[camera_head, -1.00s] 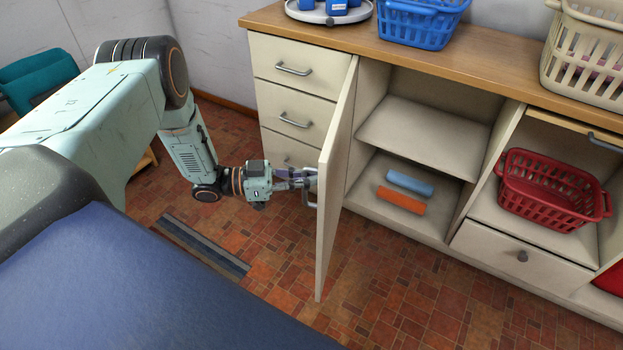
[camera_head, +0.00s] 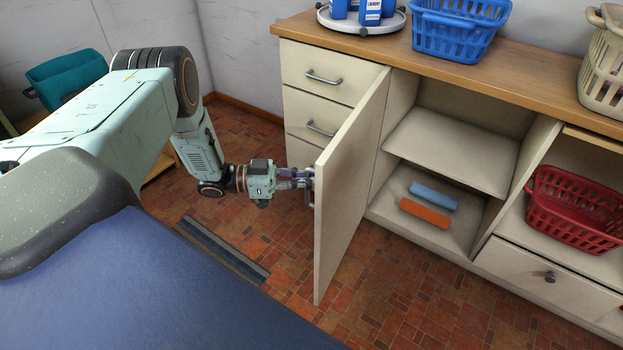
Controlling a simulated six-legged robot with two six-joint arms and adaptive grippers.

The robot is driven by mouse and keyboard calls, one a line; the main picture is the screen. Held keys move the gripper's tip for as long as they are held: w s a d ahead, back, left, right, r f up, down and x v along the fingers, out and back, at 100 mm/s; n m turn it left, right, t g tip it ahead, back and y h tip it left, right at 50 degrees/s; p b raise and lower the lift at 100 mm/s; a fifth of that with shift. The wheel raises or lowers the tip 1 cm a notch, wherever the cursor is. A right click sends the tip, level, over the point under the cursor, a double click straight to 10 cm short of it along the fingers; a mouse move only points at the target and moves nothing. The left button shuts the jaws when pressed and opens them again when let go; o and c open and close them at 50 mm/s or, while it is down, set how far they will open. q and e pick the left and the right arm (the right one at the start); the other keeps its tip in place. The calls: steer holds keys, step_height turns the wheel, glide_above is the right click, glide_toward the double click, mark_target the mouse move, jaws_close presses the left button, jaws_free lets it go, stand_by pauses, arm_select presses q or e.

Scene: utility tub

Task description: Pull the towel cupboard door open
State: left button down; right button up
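The cream towel cupboard door (camera_head: 348,190) stands wide open, swung out to the left from its left-hand hinge side. Its inner face shows. The cupboard inside holds a shelf (camera_head: 450,143), with a rolled blue towel (camera_head: 434,196) and a rolled orange towel (camera_head: 425,214) on the floor below it. My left gripper (camera_head: 304,180) is at the outer side of the door, near its free edge, with its fingers closed around the metal handle (camera_head: 310,198). The door edge partly hides the fingertips and handle. My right gripper is out of view.
Drawers with handles (camera_head: 324,78) stand left of the cupboard, behind the door. A red basket (camera_head: 575,212) sits in the open bay to the right. A blue basket (camera_head: 460,30) stands on the wooden counter (camera_head: 500,82). The tiled floor before the cupboard is clear.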

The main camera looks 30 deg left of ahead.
arm_select(q)
steer(key=shift+s+f, duration=0.2)
steer(key=shift+s, duration=0.1)
steer(key=c, duration=1.5)
jaws_free()
steer(key=shift+r, duration=0.15)
steer(key=shift+o, duration=0.5)
steer(key=shift+w, duration=0.1)
steer(key=v, duration=1.2)
steer(key=shift+a, duration=0.1)
steer(key=shift+w, duration=0.1)
